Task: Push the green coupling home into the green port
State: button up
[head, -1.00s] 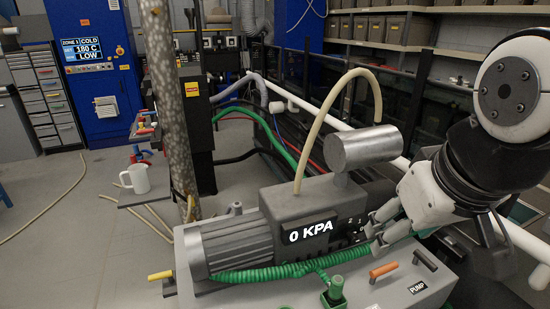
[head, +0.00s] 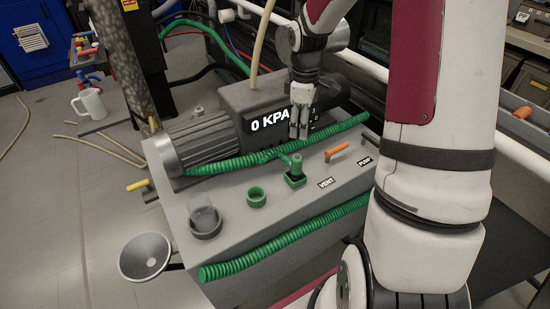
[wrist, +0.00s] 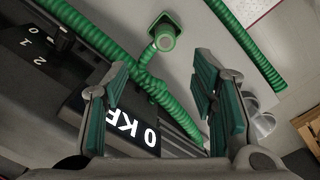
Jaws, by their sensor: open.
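The green coupling (head: 296,163) is a short upright cylinder on the grey bench top, with a thin green hose joined to it. It stands in the square green port (head: 295,181); I cannot tell how deep it sits. My gripper (head: 298,130) points down, open and empty, above and behind the coupling, in front of the pump. In the wrist view my gripper's (wrist: 160,78) green-padded fingers stand wide apart, with the ribbed green hose (wrist: 150,85) seen between them.
The pump (head: 240,125), reading 0 KPA, is close behind. A funnel (head: 146,254) hangs at the left.

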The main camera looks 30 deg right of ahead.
aim_at(297, 157)
jog(key=shift+n, duration=0.3)
jog(key=f, duration=1.1)
jog(key=shift+w+p, duration=0.2)
jog(key=shift+p, duration=0.1)
jog(key=shift+s+a+f+p, duration=0.15)
jog(key=shift+f+p, duration=0.15)
jog(key=shift+f, duration=1)
jog(key=shift+s+a+f+p, duration=0.15)
jog(key=shift+f+p, duration=0.15)
jog(key=shift+f, duration=0.95)
jog(key=shift+c, duration=0.4)
grip_shut()
